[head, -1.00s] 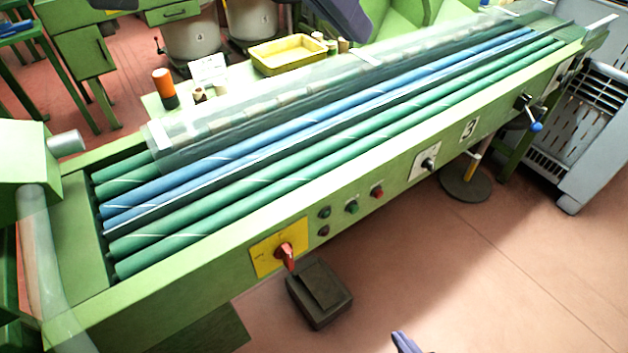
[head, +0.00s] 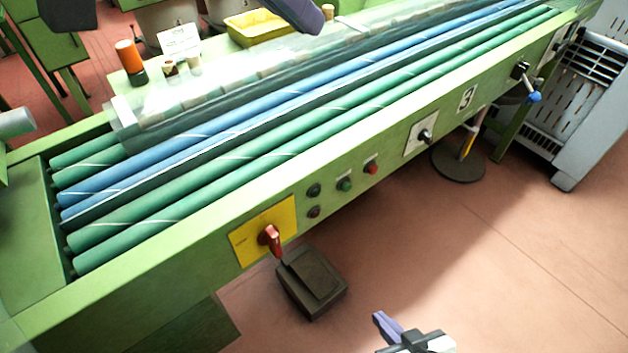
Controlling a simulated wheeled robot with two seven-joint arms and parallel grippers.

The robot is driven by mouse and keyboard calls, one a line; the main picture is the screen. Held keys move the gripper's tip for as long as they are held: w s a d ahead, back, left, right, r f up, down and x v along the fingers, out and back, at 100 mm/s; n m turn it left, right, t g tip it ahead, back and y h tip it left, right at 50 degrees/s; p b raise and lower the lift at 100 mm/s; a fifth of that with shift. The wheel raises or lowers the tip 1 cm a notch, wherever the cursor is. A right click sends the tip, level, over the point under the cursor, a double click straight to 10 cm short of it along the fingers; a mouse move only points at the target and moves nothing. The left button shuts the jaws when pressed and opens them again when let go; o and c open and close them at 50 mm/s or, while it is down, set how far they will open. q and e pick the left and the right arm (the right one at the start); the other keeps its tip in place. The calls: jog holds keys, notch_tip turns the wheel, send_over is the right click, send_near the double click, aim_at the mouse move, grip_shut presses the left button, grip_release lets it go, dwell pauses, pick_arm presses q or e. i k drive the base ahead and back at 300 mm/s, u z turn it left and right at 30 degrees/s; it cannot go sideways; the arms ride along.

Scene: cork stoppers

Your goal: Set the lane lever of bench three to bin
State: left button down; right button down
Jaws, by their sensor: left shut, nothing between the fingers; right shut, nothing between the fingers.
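Bench three is the long green roller bench (head: 180,250) with a "3" plate (head: 466,99) on its front rail. A lever with a blue knob (head: 534,97) hangs from a black mount near the rail's right end, knob low. A red-handled switch (head: 270,238) sits on a yellow plate nearer the left; its handle points down. Lettering on both is too small to read. My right gripper (head: 384,324) is shut and empty at the bottom, over the floor, apart from both handles. My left gripper (head: 306,18) shows as a purple part at the top, over the bench's back side; it is shut.
Between the handles are push buttons (head: 345,184) and a black knob on a white plate (head: 421,138). A dark pedal (head: 311,284) stands on the floor below. A round-based stand (head: 458,164) and a grey cabinet (head: 570,150) are at right.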

aim_at(534, 97)
jog(key=z, duration=2.35)
jog(key=i, duration=1.55)
jog(key=u, duration=1.75)
